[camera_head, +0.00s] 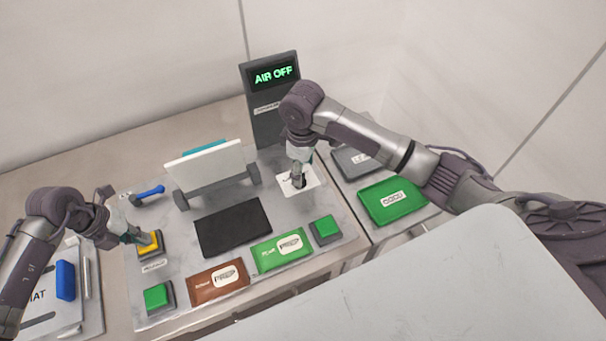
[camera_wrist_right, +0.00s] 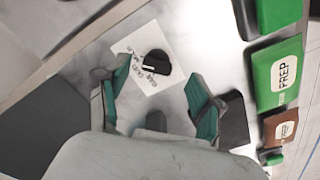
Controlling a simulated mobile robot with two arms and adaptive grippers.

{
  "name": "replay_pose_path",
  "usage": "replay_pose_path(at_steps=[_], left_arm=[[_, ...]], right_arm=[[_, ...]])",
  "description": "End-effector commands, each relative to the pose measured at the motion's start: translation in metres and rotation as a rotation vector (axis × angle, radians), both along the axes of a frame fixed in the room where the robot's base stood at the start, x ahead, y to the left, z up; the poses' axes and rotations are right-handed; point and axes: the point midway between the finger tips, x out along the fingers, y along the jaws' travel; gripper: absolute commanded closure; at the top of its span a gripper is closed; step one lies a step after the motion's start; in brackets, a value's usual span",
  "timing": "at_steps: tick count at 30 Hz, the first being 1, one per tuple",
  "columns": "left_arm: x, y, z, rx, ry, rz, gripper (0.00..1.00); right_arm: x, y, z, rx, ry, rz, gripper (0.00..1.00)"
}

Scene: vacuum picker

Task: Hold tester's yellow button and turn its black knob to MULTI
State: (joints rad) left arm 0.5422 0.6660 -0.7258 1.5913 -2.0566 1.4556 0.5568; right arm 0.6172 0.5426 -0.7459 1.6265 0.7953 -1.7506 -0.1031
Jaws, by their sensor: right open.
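The yellow button (camera_head: 146,250) sits in a grey housing at the left of the tester's light panel. My left gripper (camera_head: 142,238) is at the button's top, its tip seeming to touch it; its finger gap is not clear. The black knob (camera_wrist_right: 157,62) stands on a white label plate (camera_wrist_right: 148,84), whose lettering is too small to read surely. My right gripper (camera_wrist_right: 160,92) is open, its teal-padded fingers apart and empty, with the knob ahead of them. In the head view the right gripper (camera_head: 297,174) is just above the knob, mostly covering it.
Green buttons (camera_head: 158,297) (camera_head: 325,229), a black pad (camera_head: 233,227), brown (camera_head: 219,282) and green (camera_head: 281,252) packs, and a white upright board (camera_head: 205,163) share the panel. A green tray (camera_head: 392,200) lies right.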

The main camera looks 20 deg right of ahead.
Motion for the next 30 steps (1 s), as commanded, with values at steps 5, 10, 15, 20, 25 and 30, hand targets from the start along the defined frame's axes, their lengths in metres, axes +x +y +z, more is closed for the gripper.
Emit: replay_pose_path(at_steps=[5,10,15,20,25,30], left_arm=[[-0.005,-0.001,-0.007,0.003,0.016,-0.004,1.00],[-0.005,-0.001,-0.007,0.003,0.016,-0.004,1.00],[-0.005,-0.001,-0.007,0.004,0.016,-0.004,1.00],[-0.005,-0.001,-0.007,0.004,0.016,-0.004,1.00],[-0.005,0.000,-0.007,0.004,0.016,-0.004,1.00],[-0.005,0.000,0.000,0.004,0.016,-0.004,1.00]], right_arm=[[0.000,0.000,0.040,0.001,-0.004,0.002,0.33],[-0.001,0.000,0.068,0.001,-0.003,-0.001,0.33],[-0.002,0.000,0.081,0.001,0.001,0.000,0.33],[-0.002,0.000,0.083,0.000,0.001,0.000,0.33],[-0.002,0.000,0.083,0.000,0.001,-0.001,0.33],[-0.002,0.000,0.087,0.000,0.001,-0.001,0.33]])
